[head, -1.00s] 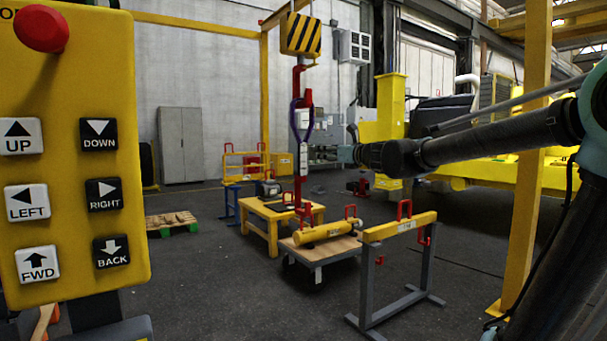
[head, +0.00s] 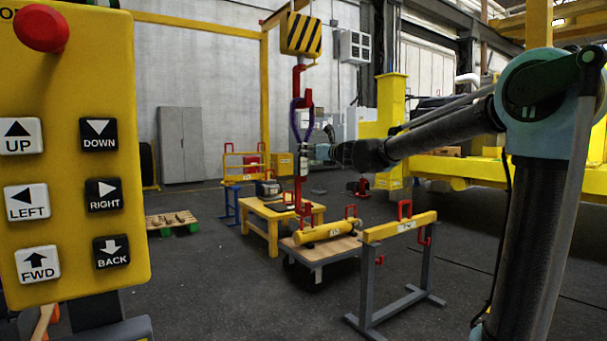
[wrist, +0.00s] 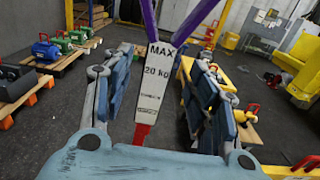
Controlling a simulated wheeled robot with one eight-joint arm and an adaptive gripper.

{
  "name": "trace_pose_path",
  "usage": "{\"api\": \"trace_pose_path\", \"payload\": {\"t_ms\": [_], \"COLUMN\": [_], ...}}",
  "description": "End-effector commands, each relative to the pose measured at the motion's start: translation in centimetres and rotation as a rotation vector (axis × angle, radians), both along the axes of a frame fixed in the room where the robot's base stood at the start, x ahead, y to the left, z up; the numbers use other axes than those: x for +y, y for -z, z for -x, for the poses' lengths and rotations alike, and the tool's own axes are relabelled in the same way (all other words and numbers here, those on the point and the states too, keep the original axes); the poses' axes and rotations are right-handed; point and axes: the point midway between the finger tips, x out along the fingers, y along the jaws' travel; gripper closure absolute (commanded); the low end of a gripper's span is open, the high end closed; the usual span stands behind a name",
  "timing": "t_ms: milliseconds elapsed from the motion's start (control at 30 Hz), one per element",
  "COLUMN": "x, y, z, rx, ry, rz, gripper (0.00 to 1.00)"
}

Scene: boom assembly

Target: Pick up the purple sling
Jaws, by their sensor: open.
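The purple sling (head: 294,118) hangs from a red hook (head: 308,98) under the yellow-and-black hoist block (head: 301,35). In the wrist view its two purple straps (wrist: 149,18) meet at a white tag (wrist: 158,80) reading "MAX 20 kg", with a red end below. My gripper (wrist: 158,62) is open, with one finger on each side of the tag and visible gaps to both. In the head view my gripper (head: 322,152) is at the sling's right side, small and partly blended with the background.
A yellow cylinder (head: 325,232) lies on a cart below the sling. A yellow-topped grey stand (head: 400,228) is in front at the right. A button pendant (head: 75,150) fills the left side. Wooden pallets with machines (wrist: 50,62) show left in the wrist view.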

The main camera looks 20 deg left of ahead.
Motion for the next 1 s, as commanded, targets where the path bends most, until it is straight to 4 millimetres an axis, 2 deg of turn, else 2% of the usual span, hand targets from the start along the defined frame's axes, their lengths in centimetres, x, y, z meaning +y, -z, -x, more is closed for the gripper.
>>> {"api": "trace_pose_path", "payload": {"t_ms": [167,533,900,1000], "x": [0.6,3.6,4.1,4.1], "y": [0.1,0.6,0.6,0.6], "z": [-0.5,-3.0,-3.4,-3.4], "rx": [0.000,0.000,0.000,0.000], "ry": [0.000,0.000,0.000,0.000], "rz": [0.000,0.000,0.000,0.000], "gripper": [0.47,0.47,0.47,0.69]}}
